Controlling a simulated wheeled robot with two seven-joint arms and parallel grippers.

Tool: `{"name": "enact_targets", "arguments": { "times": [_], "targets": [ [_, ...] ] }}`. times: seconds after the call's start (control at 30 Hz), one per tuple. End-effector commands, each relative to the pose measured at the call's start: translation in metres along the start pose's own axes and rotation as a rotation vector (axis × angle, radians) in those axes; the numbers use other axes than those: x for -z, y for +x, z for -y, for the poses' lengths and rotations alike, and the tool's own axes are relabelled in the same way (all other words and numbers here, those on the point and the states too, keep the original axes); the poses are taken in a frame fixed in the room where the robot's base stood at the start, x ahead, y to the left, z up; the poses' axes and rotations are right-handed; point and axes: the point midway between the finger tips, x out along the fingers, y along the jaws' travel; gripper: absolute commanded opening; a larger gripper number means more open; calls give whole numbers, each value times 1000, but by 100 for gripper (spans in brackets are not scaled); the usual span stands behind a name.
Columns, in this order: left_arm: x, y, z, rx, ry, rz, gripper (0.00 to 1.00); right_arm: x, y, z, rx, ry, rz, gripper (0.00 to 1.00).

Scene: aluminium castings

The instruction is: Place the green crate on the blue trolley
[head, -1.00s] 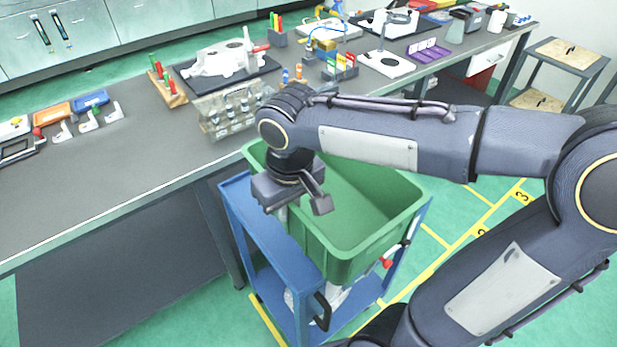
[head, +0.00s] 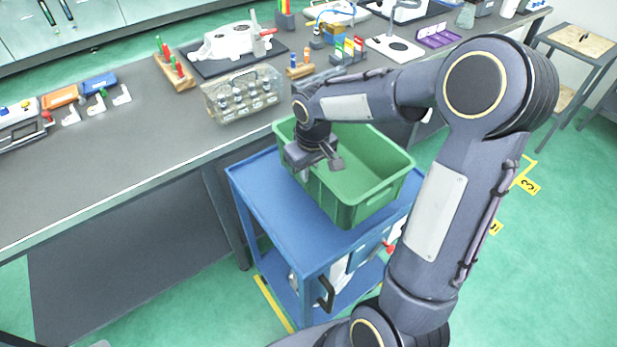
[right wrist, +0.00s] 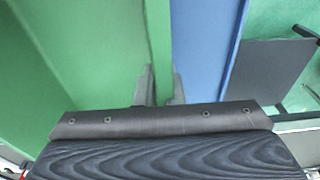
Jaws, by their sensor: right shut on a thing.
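The green crate (head: 375,203) is over the far right part of the blue trolley's (head: 268,206) top, upright and empty inside. Whether its base touches the trolley top I cannot tell. My right gripper (head: 312,170) is shut on the crate's near left wall. In the right wrist view the two fingertips (right wrist: 160,85) sit either side of the green crate's wall (right wrist: 158,35), with the blue trolley top (right wrist: 198,40) beside it. My left gripper is not in view.
The grey workbench (head: 130,165) runs along behind the trolley. The trolley's near left top is bare. A stool (head: 580,45) stands at the right.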

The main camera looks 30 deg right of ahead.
Motion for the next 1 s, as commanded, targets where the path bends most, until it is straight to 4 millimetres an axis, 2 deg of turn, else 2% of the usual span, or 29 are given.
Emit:
{"name": "enact_targets", "arguments": {
  "times": [0.1,0.2,0.63,0.67,0.8,1.0],
  "targets": [
    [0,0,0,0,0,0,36,-1,19,-1,-1,-2,2,0],
    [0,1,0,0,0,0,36,-2,29,-1,-1,-1,0,0],
    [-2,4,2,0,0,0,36,-3,36,-1,-1,-1,-2,0],
    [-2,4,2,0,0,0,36,-3,36,-1,0,0,0,11],
    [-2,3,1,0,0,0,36,-3,35,-1,0,0,0,29],
    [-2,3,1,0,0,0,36,-3,35,-1,0,0,0,30]
  ]
}}
